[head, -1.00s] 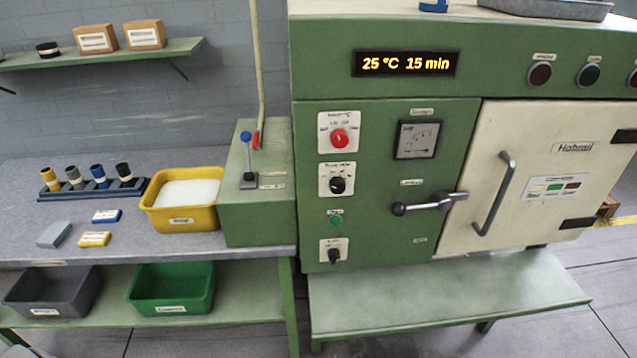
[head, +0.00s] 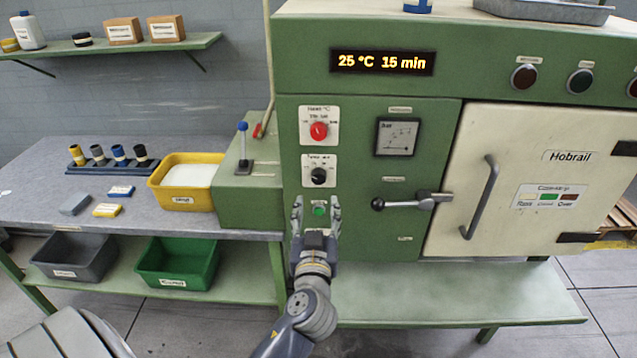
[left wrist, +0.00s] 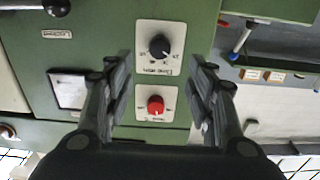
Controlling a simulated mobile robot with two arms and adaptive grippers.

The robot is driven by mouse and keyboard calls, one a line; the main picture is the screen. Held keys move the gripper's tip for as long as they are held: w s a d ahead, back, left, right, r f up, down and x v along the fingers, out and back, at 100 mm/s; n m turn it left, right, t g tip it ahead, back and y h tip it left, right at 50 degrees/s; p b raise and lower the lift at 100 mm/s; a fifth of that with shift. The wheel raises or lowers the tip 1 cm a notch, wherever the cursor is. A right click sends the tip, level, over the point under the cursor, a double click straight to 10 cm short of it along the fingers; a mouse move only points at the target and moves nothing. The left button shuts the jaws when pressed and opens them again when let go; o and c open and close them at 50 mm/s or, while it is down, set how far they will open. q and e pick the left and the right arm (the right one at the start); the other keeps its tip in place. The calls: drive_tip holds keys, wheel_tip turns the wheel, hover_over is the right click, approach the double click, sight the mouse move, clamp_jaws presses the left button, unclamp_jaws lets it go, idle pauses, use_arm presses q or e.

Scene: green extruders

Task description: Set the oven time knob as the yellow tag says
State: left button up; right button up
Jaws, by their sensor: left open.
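The oven time knob (head: 318,176) is black on a white plate on the green oven front, below the red temperature knob (head: 319,131). The display (head: 382,62) reads 25 °C 15 min. In the left wrist view, upside down, the time knob (left wrist: 160,46) and the red knob (left wrist: 155,105) show between the open fingers (left wrist: 160,85). A yellow tag (head: 106,210) lies on the bench; its writing is too small to read. My right gripper is not seen.
A door latch handle (head: 412,201) sticks out right of the knobs, and the oven door (head: 540,180) is shut. A blue-topped lever (head: 243,150) and a yellow bin (head: 182,190) stand to the left. A green shelf (head: 450,300) juts out below.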

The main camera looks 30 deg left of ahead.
sight(319, 181)
use_arm(q)
drive_tip(key=p+x, duration=0.3)
drive_tip(key=x, duration=0.5)
drive_tip(key=shift+w+a, duration=0.1)
drive_tip(key=shift+w, duration=0.2)
drive_tip(key=shift+w+a, duration=0.3)
drive_tip(key=shift+w, duration=0.2)
drive_tip(key=shift+w+a, duration=0.1)
drive_tip(key=shift+f, duration=0.1)
drive_tip(key=c, duration=1.1)
drive_tip(key=shift+o, duration=0.2)
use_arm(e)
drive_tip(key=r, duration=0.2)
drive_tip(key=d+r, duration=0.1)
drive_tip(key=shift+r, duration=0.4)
